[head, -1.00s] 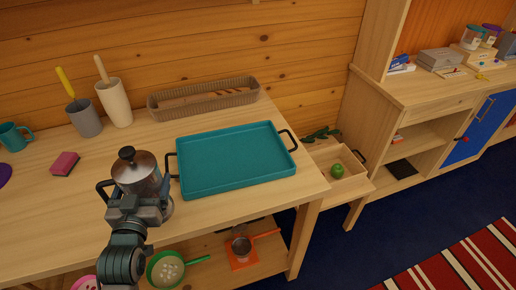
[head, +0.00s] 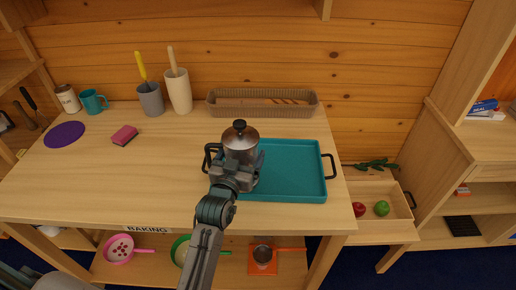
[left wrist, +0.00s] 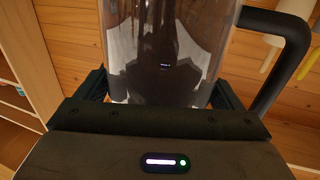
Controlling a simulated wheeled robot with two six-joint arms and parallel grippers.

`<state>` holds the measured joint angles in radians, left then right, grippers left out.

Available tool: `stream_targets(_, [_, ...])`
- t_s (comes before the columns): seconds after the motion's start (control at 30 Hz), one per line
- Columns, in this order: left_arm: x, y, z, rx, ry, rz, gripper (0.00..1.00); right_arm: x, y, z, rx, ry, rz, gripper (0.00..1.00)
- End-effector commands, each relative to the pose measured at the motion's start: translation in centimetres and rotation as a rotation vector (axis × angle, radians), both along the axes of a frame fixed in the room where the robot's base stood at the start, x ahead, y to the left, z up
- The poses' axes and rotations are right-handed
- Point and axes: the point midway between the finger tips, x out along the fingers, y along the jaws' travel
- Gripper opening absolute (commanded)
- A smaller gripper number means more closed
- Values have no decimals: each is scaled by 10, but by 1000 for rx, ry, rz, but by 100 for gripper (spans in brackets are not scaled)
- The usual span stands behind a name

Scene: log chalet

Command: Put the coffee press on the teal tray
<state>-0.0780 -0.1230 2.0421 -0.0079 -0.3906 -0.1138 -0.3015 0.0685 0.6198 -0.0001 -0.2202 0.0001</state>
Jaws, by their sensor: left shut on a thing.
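The coffee press (head: 240,146), with a metal body, dark lid knob and black handle, is upright in my left gripper (head: 238,172). In the head view it overlaps the left part of the teal tray (head: 295,178); I cannot tell whether its base touches the tray. The gripper and arm hide the lower part of the press and the tray's left edge. My right gripper is out of view.
A wicker basket (head: 225,108) with bread lies behind the tray. A white holder (head: 180,95), a grey holder (head: 151,100), a pink sponge (head: 125,135) and a teal mug (head: 93,103) stand to the left. The tabletop at front left is clear.

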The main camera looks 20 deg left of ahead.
Motion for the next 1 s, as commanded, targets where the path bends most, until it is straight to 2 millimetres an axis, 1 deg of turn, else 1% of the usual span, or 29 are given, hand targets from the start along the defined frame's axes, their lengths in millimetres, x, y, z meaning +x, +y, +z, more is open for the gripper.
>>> stream_targets(0.03, [13,-4,6,-2,-6,0,31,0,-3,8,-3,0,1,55])
stream_targets(0.1, [27,-9,5,-1,-7,0,31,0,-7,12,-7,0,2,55])
stream_targets(0.2, [45,-16,2,0,-7,0,31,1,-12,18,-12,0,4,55])
stream_targets(0.33, [59,-21,-1,2,-6,1,31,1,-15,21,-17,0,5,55])
stream_targets(0.47, [64,-23,-4,1,-6,0,31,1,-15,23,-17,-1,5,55])
stream_targets(0.63, [64,-23,-22,3,-2,0,31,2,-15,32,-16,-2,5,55])
stream_targets(0.7, [65,-23,-30,3,-3,0,31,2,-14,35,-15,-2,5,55])
stream_targets(0.8, [64,-23,-37,1,-6,0,31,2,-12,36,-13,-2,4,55])
stream_targets(1.0, [64,-23,-39,1,-7,0,31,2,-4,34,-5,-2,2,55])
